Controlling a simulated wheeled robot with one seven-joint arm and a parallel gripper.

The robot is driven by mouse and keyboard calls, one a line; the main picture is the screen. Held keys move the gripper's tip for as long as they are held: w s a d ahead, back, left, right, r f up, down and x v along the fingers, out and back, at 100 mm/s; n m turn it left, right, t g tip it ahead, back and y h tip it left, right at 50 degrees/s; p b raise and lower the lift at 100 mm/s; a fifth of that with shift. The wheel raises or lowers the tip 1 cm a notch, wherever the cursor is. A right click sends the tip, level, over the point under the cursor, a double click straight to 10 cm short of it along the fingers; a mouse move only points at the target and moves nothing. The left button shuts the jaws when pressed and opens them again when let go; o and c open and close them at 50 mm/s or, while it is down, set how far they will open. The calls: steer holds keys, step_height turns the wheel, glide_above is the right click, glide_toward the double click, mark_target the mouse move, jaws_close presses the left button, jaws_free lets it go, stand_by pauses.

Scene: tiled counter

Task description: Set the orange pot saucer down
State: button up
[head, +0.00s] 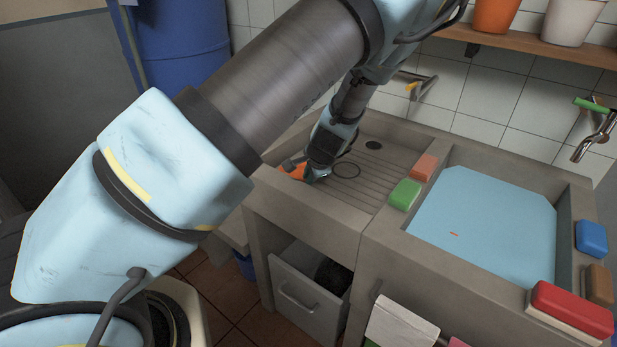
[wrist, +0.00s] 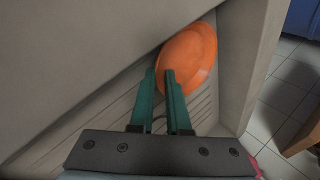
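The orange pot saucer (head: 291,170) is at the left end of the grooved drainboard, partly hidden behind my gripper in the head view. In the wrist view the saucer (wrist: 193,56) is tilted, its face partly toward the camera. My gripper (wrist: 160,76) has its two green fingers close together with the saucer's near rim between their tips. In the head view my gripper (head: 309,175) is low over the drainboard. I cannot tell whether the saucer touches the surface.
The drainboard (head: 360,186) is bare to the right, with a drain hole at the back. Green (head: 405,194) and orange (head: 424,167) sponges lie on the divider beside the water-filled sink (head: 480,225). A raised rim edges the drainboard. An open drawer (head: 308,290) is below.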

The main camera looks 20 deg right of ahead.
steer(key=b+v, duration=0.2)
steer(key=v, duration=1)
steer(key=a+n, duration=0.1)
steer(key=a, duration=0.1)
steer(key=w+a+n+g, duration=0.1)
steer(key=a, duration=0.1)
steer(key=w+a, duration=0.1)
steer(key=a, duration=0.1)
steer(key=shift+a+f+n+y, duration=0.2)
steer(key=shift+f+n+y, duration=0.2)
steer(key=s+a+r+n+g, duration=0.2)
steer(key=a+n, duration=0.5)
steer(key=a, duration=0.7)
steer(key=s+a+r+n+g, duration=0.1)
steer(key=s+a+r+n, duration=0.2)
steer(key=a+n, duration=0.4)
steer(key=a+r, duration=0.1)
steer(key=a, duration=0.6)
steer(key=shift+s+r+g+h, duration=0.25)
steer(key=shift+g+h, duration=0.15)
